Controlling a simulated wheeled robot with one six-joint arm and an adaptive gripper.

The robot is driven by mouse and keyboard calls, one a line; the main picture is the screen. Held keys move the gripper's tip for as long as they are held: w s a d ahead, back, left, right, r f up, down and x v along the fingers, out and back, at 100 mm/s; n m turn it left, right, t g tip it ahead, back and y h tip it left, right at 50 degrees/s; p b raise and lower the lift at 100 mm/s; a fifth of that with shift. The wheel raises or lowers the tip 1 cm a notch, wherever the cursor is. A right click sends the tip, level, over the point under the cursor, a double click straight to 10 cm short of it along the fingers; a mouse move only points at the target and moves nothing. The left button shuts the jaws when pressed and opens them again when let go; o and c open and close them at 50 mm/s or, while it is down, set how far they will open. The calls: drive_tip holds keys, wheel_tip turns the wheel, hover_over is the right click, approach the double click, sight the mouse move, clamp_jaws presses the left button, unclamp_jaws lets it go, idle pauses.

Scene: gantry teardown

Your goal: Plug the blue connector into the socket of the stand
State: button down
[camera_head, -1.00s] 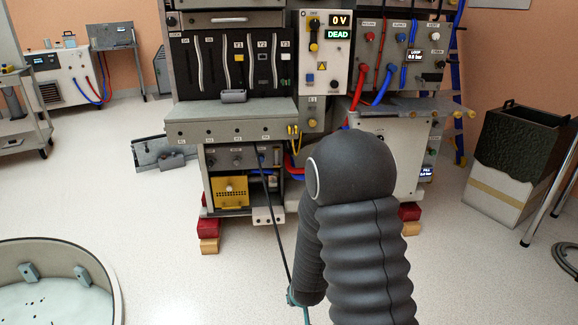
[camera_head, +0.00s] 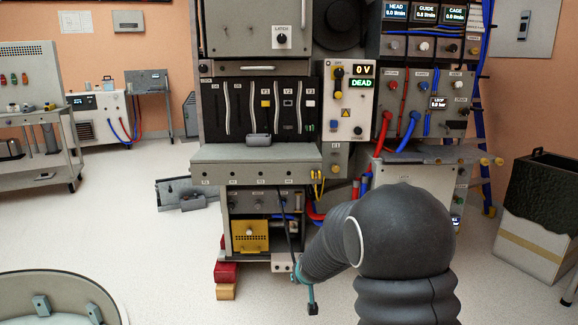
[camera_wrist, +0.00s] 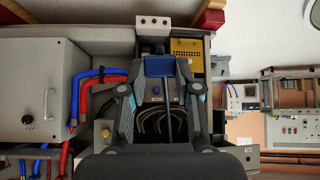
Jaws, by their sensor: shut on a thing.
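My gripper (camera_wrist: 160,92) is shut on the blue connector (camera_wrist: 158,66) in the wrist view, with one finger on each side of it. Dark cables curve between the fingers behind the connector. In the head view my gripper (camera_head: 304,282) is small and partly hidden by my arm, low in front of the cabinet's lower bay. A dark cable (camera_head: 288,225) runs from that bay down to the gripper. I cannot tell which thing is the stand, and no socket for the connector is clearly visible.
The large cabinet (camera_head: 255,152) stands ahead, with a yellow unit (camera_head: 250,236) in its lower bay and red and blue hoses (camera_head: 397,135) at right. A round tub (camera_head: 25,283) is at lower left, a dark-topped bin (camera_head: 540,205) at right. Floor at left is mostly clear.

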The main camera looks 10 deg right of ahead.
drive_tip(key=shift+w+a+r, duration=0.1)
drive_tip(key=shift+w+r, duration=0.4)
drive_tip(key=shift+r, duration=0.2)
drive_tip(key=shift+w+a+r, duration=0.1)
drive_tip(key=shift+w+r, duration=0.4)
drive_tip(key=shift+r, duration=0.15)
drive_tip(key=w+r+t+b, duration=0.1)
drive_tip(key=w+r, duration=0.5)
drive_tip(key=r, duration=0.5)
wheel_tip(320, 180, up, 31)
drive_tip(key=d+m+t+h+b, duration=0.1)
drive_tip(key=t, duration=0.2)
drive_tip(key=shift+d+m+t+h, duration=0.3)
drive_tip(key=shift+d+t, duration=0.1)
drive_tip(key=shift+r, duration=0.1)
